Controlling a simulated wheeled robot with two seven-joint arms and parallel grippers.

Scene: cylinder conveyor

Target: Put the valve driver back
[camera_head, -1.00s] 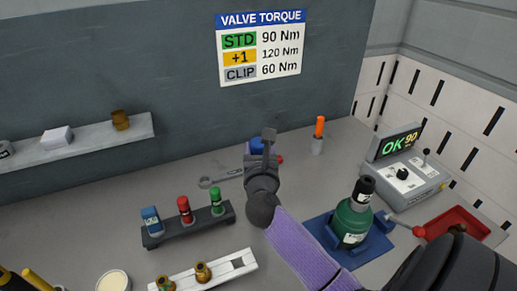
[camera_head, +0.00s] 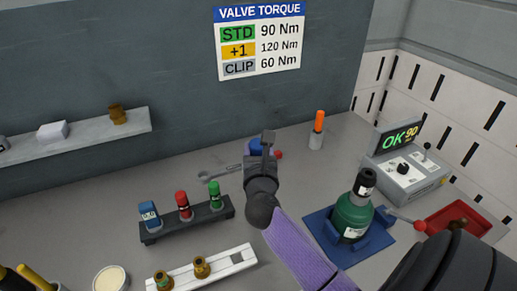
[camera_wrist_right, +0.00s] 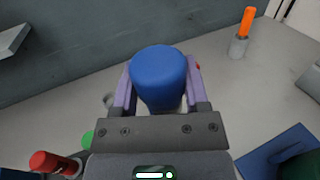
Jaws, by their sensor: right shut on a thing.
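My right gripper (camera_head: 262,145) is over the back middle of the bench, its arm coming in from the lower right. It is shut on a blue-topped cylindrical tool (camera_wrist_right: 159,76), which I take to be the valve driver. In the wrist view its blue top stands between the two purple fingers; its lower part is hidden. In the head view only a bit of blue (camera_head: 255,147) shows beside the gripper. I cannot tell whether the tool touches the bench. My left gripper is not in view.
A rack (camera_head: 188,224) holds blue, red and green pieces. A wrench (camera_head: 215,173) lies behind it. A white strip (camera_head: 215,268) holds brass fittings. A green cylinder (camera_head: 352,216) sits in a blue holder (camera_head: 318,222). An orange-handled tool (camera_head: 319,121) and a console reading OK 90 (camera_head: 402,143) are at right.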

